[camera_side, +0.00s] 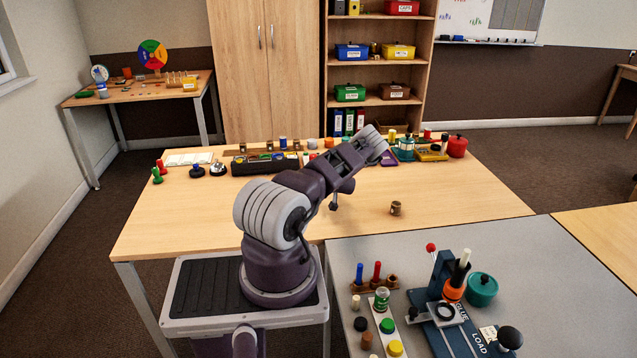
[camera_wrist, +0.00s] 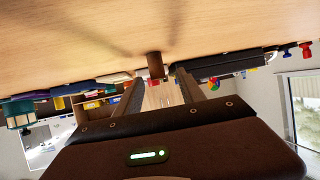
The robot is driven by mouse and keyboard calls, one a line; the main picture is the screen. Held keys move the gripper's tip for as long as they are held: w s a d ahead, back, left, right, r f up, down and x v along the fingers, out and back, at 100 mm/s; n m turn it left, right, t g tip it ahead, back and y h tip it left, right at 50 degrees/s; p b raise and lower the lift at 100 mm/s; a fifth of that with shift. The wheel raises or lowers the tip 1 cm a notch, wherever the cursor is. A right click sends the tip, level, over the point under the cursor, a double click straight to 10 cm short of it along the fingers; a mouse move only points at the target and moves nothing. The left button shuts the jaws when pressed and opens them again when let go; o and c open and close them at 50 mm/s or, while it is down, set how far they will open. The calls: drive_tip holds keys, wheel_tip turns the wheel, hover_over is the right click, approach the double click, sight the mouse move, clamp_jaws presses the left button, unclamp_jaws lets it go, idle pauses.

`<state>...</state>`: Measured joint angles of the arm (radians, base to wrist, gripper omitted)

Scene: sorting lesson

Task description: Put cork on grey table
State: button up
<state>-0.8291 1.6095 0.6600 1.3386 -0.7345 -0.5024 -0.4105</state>
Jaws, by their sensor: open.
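A small brown, cork-coloured piece (camera_side: 396,208) stands alone on the wooden table, right of my arm in the side view. In the upside-down wrist view, a brown cylinder (camera_wrist: 155,64) stands on the table beyond and between my fingertips; it looks like the cork, but I cannot be sure it is the same piece. My gripper (camera_wrist: 160,77) is open and empty, its two fingers apart. In the side view my arm mostly hides it. The grey table (camera_side: 345,262) is at the front right, bearing several items.
On the grey table stand a blue press (camera_side: 440,270), a teal pot (camera_side: 482,290) and several coloured pegs. A dark tray (camera_side: 265,164) and a red pot (camera_side: 457,147) stand along the wooden table's back. The wooden table's middle is mostly clear, as is the grey table's back strip.

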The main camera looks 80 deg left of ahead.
drive_tip(key=shift+x, duration=1.55)
drive_tip(key=shift+w+f, duration=0.1)
drive_tip(key=shift+w, duration=0.05)
clamp_jaws()
